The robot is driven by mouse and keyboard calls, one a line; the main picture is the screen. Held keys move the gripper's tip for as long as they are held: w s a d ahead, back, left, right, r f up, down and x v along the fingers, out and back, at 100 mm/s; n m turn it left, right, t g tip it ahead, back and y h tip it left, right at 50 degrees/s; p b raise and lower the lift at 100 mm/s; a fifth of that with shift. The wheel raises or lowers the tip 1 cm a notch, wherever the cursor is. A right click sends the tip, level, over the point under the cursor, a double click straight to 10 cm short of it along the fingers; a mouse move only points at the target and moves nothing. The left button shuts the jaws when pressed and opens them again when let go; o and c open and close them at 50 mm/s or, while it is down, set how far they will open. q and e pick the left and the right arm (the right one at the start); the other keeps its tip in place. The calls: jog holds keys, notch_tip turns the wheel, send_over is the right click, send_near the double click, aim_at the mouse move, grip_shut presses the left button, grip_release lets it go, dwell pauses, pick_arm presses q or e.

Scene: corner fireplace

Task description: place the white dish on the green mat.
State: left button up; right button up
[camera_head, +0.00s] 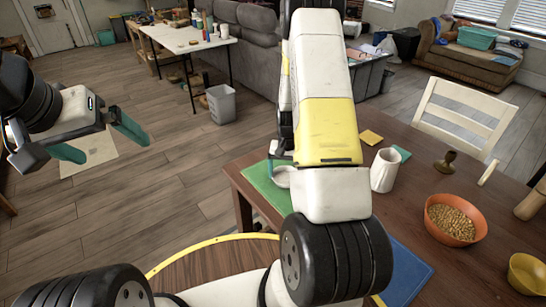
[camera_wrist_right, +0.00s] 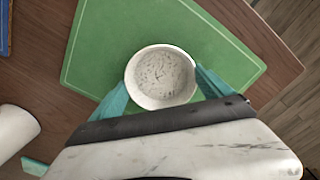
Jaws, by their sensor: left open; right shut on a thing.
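The white dish (camera_wrist_right: 160,77) is a small round bowl with a speckled inside. It sits between the teal fingers of my right gripper (camera_wrist_right: 160,92), which is shut on it. In the wrist view the dish lies over the green mat (camera_wrist_right: 205,38), within its outline; I cannot tell whether it touches the mat. In the head view part of the dish (camera_head: 282,177) and the mat (camera_head: 262,187) show at the table's left corner, partly hidden by my right arm. My left gripper (camera_head: 99,141) is open and empty, out over the floor.
On the wooden table (camera_head: 395,216) stand a white mug (camera_head: 384,170), an orange bowl (camera_head: 452,219) of grain-like pieces, a yellow bowl (camera_head: 527,275) and a small brown-green goblet (camera_head: 445,161). A blue mat (camera_head: 408,275) lies at the near edge. A white chair (camera_head: 463,115) is behind.

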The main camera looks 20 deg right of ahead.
jog(key=shift+f, duration=0.1)
jog(key=o, duration=1.2)
notch_tip(320, 180, up, 12)
notch_tip(320, 180, up, 17)
jog(key=n+t+y, duration=0.1)
jog(key=n+t, duration=0.1)
jog(key=t, duration=0.1)
send_over(286, 179)
jog(key=s+a, duration=0.6)
jog(key=a, duration=0.1)
jog(key=s+a+r+n+t, duration=0.1)
jog(key=s+a+r, duration=0.1)
jog(key=s, duration=0.3)
jog(key=s+a+r+n+t, duration=0.1)
jog(key=s+a+r, duration=0.1)
jog(key=s+r, duration=0.2)
jog(key=s+a+r+n+t+y, duration=0.1)
jog(key=s+a+r, duration=0.1)
jog(key=s, duration=0.4)
jog(key=shift+s+r+n, duration=0.2)
jog(key=shift+r+n, duration=0.2)
jog(key=shift+r, duration=0.15)
